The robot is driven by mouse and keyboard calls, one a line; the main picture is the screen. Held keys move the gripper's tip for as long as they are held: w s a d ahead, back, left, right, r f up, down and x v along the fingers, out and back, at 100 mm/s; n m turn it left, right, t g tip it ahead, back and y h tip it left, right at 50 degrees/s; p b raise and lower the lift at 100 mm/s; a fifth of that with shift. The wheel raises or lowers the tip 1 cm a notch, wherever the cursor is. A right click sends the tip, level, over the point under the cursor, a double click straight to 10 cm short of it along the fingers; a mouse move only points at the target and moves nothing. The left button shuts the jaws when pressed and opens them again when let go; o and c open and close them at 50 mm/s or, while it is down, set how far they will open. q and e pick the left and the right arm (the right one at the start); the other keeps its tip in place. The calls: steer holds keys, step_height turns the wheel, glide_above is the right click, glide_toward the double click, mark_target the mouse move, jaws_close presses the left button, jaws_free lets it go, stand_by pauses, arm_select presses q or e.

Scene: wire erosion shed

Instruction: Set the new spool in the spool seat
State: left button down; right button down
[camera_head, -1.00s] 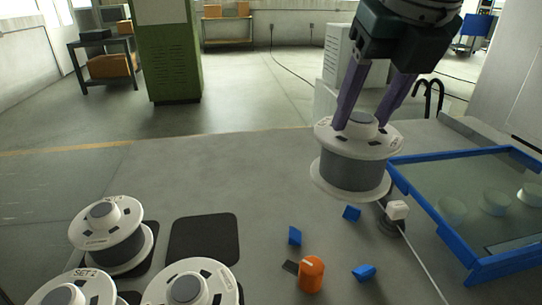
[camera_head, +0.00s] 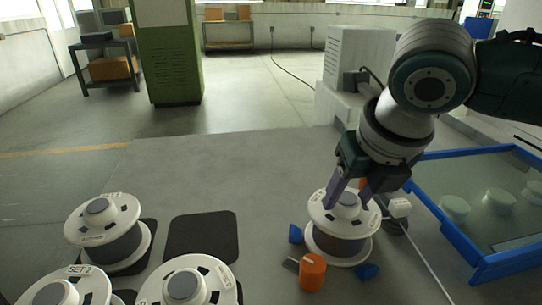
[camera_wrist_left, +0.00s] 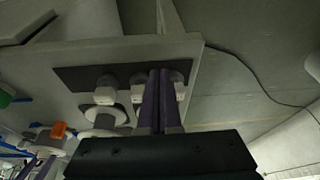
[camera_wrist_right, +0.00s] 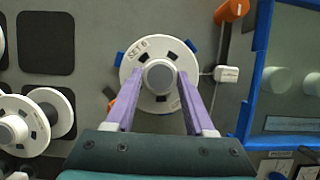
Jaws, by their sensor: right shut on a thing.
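The held spool (camera_head: 342,243), with white flanges and a grey winding, stands upright at the right of the bench. Blue blocks (camera_head: 296,234) lie around its lower rim and mark the spool seat, which the spool hides. The spool is low between them; I cannot tell if it rests on the bench. My right gripper (camera_head: 352,197) is shut on its grey hub from above. The right wrist view shows both purple fingers (camera_wrist_right: 160,75) at the hub of the spool (camera_wrist_right: 145,95). My left gripper (camera_wrist_left: 160,75) appears only in its wrist view, fingers together and empty.
An orange knob (camera_head: 312,272) stands close in front of the spool. A white block with a cable (camera_head: 400,207) is at its right. A blue-framed tray (camera_head: 455,235) lies further right. Other spools (camera_head: 104,232) and an empty dark pad (camera_head: 201,238) are at the left.

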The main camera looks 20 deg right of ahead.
arm_select(q)
steer(key=shift+d, duration=0.1)
arm_select(e)
steer(key=shift+w, duration=0.1)
steer(key=shift+c, duration=1.3)
jaws_free()
